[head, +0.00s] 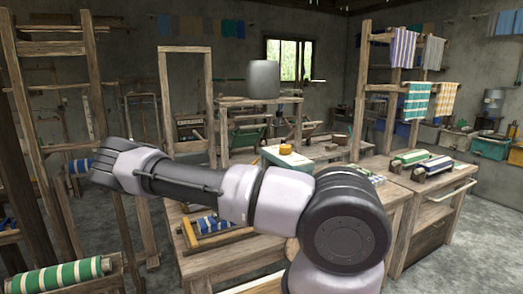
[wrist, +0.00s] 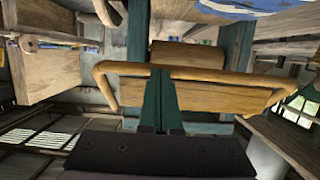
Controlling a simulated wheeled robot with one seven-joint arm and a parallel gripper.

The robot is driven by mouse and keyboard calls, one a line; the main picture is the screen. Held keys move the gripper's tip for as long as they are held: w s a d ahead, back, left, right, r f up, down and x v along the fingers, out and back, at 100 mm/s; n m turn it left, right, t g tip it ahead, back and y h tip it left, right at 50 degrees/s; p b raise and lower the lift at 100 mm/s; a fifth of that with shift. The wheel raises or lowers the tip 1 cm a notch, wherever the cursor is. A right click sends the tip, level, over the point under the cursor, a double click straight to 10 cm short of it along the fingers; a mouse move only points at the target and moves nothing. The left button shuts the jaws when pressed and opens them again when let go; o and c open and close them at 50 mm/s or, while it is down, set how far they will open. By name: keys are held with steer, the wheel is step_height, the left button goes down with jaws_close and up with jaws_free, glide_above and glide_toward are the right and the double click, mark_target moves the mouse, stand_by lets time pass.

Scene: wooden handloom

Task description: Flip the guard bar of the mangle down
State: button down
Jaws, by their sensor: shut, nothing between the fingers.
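In the wrist view, the guard bar (wrist: 215,74) is a pale wooden bar with bent ends, running across the picture in front of the mangle. The mangle has teal posts (wrist: 237,45) and wooden rollers (wrist: 215,97). My gripper (wrist: 159,71) is shut and empty, its dark green fingers pointing at the bar. The fingertips overlap the bar left of its middle; I cannot tell if they touch it. The fingers hide part of a roller. In the head view my arm reaches left, and I cannot make out the gripper or mangle there.
In the head view, a wooden table (head: 245,252) stands below my arm, with a blue cloth roll (head: 213,224) on it. A wooden cabinet (head: 432,205) stands right, a tall timber frame (head: 60,110) left. A wooden block (wrist: 38,70) is at left in the wrist view.

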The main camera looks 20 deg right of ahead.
steer(key=shift+d+f, duration=0.65)
steer(key=shift+f, duration=0.15)
steer(key=shift+s+d+f, duration=0.15)
steer(key=shift+s+f, duration=0.05)
steer(key=shift+f, duration=0.05)
steer(key=shift+a, duration=0.2)
steer(key=f+v, duration=0.1)
steer(key=v, duration=1.3)
steer(key=shift+w+a, duration=0.2)
steer(key=shift+w, duration=0.05)
steer(key=shift+r, duration=0.1)
